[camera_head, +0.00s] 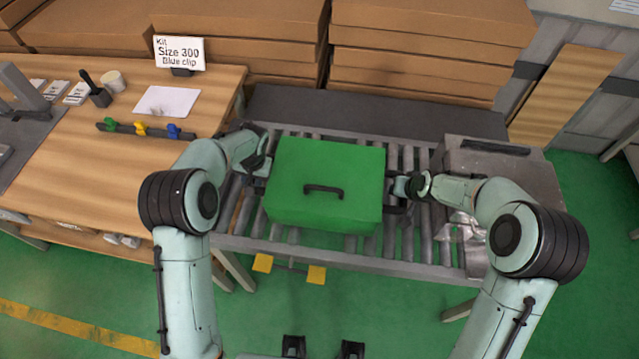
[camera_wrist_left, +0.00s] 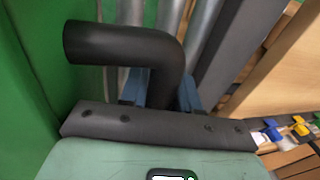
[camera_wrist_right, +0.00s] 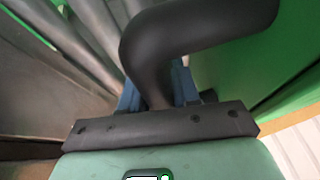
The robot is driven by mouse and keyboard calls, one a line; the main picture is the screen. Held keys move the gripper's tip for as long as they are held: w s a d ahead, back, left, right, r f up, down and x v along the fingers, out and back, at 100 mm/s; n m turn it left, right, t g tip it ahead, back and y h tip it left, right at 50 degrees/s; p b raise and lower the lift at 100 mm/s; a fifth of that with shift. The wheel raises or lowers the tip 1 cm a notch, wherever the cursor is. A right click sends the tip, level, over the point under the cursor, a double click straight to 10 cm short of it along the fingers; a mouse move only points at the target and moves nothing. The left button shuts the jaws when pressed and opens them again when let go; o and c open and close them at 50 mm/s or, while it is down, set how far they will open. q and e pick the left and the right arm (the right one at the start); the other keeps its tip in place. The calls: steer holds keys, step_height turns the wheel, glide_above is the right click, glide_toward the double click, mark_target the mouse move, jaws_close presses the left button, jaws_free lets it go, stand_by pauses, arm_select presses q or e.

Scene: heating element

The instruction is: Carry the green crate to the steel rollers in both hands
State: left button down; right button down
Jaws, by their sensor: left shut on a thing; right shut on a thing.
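The green crate (camera_head: 345,168) is a closed box with a black handle (camera_head: 323,191) on the face towards me. It is over the steel rollers (camera_head: 410,245) in the head view; whether it rests on them or hangs just above, I cannot tell. My left gripper (camera_head: 262,165) is at its left side, shut on a black side handle (camera_wrist_left: 130,45). My right gripper (camera_head: 400,187) is at its right side, shut on the other black side handle (camera_wrist_right: 190,40). The fingertips are largely hidden behind the handles in the wrist views.
A wooden bench (camera_head: 90,175) on the left holds a sign (camera_head: 180,52), a white sheet (camera_head: 168,101) and coloured clips (camera_head: 140,129). A grey metal box (camera_head: 500,170) stands at the right end of the rollers. Stacked cardboard boxes (camera_head: 430,55) are behind. Bare rollers show on both sides of the crate.

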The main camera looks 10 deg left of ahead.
arm_select(q)
steer(key=shift+f, duration=0.6)
arm_select(e)
steer(key=shift+f, duration=0.6)
arm_select(q)
steer(key=c, duration=1.2)
jaws_free()
steer(key=shift+f, duration=0.2)
steer(key=shift+c, duration=0.2)
arm_select(e)
steer(key=c, duration=1.2)
jaws_free()
steer(key=shift+f, duration=0.2)
steer(key=shift+c, duration=0.2)
arm_select(q)
steer(key=o, duration=0.4)
arm_select(e)
steer(key=o, duration=0.4)
arm_select(q)
steer(key=shift+r, duration=0.1)
